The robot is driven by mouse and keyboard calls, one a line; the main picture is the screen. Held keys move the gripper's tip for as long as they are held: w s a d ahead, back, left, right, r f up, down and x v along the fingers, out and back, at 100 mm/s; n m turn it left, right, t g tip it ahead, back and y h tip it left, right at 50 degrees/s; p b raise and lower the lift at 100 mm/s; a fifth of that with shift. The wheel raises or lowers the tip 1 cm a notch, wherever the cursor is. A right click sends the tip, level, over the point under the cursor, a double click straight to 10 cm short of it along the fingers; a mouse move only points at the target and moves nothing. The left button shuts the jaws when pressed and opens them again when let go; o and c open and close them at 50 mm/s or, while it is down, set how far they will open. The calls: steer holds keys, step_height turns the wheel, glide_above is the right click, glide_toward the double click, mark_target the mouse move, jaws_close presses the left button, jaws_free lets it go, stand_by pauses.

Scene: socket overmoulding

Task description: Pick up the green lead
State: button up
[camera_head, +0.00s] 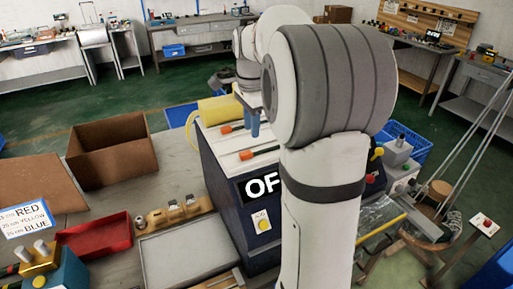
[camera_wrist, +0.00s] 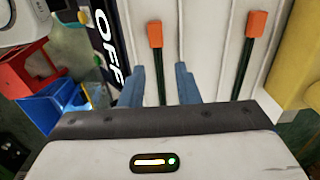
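Two leads lie side by side on the white top of a machine, each a thin dark green cable with an orange end. In the wrist view one lead (camera_wrist: 161,82) runs between my fingers, its orange end (camera_wrist: 155,33) beyond the tips. The other lead (camera_wrist: 245,66), with its orange end (camera_wrist: 256,22), lies to the right, outside my fingers. My gripper (camera_wrist: 159,68) is open, its blue fingers on either side of the first lead. I cannot tell how high they are above it. In the head view my gripper (camera_head: 254,122) is over the machine top, partly hidden by my arm.
A yellow block (camera_wrist: 298,60) stands close on the right in the wrist view. A red tray (camera_head: 95,238), a grey tray (camera_head: 185,255) and an open cardboard box (camera_head: 112,150) are on the left table.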

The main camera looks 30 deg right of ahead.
steer(key=f, duration=0.2)
steer(key=f+p, duration=0.1)
steer(key=f, duration=0.4)
steer(key=shift+s+a+f, duration=0.15)
steer(key=shift+a, duration=0.15)
jaws_close()
